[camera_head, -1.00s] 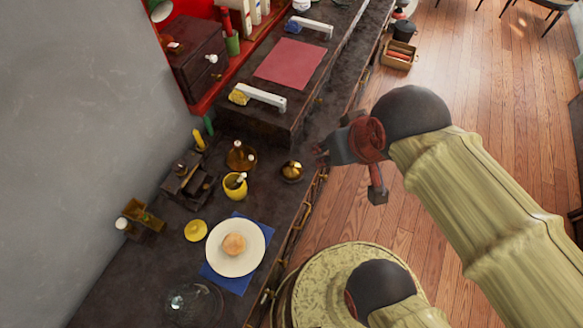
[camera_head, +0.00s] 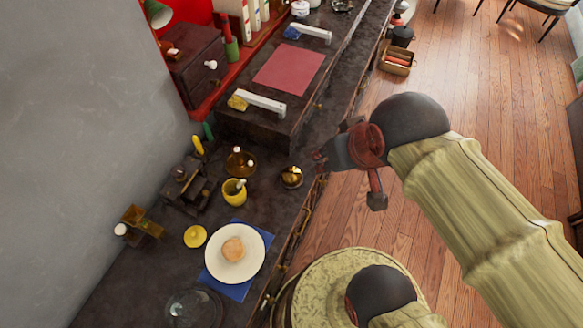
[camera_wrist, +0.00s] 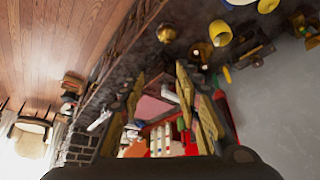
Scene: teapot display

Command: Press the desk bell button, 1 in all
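The desk bell (camera_head: 292,178) is a small gold dome on the dark counter, near its front edge. It also shows at the top of the wrist view (camera_wrist: 166,34). My gripper (camera_head: 320,160) is just right of the bell in the head view, at the counter's edge and apart from it. In the wrist view, the two fingers of my gripper (camera_wrist: 160,85) stand apart with nothing between them. The bell lies beyond the fingertips there. In the head view the fingers are small and partly hidden by the wrist.
Left of the bell stand a yellow cup (camera_head: 234,194) and an amber glass pot (camera_head: 240,162). A plate with a bun (camera_head: 250,270) lies nearer. Behind the bell is a raised dark block (camera_head: 245,128) with a white-handled thing (camera_head: 262,103). A round stool (camera_head: 325,268) stands in front.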

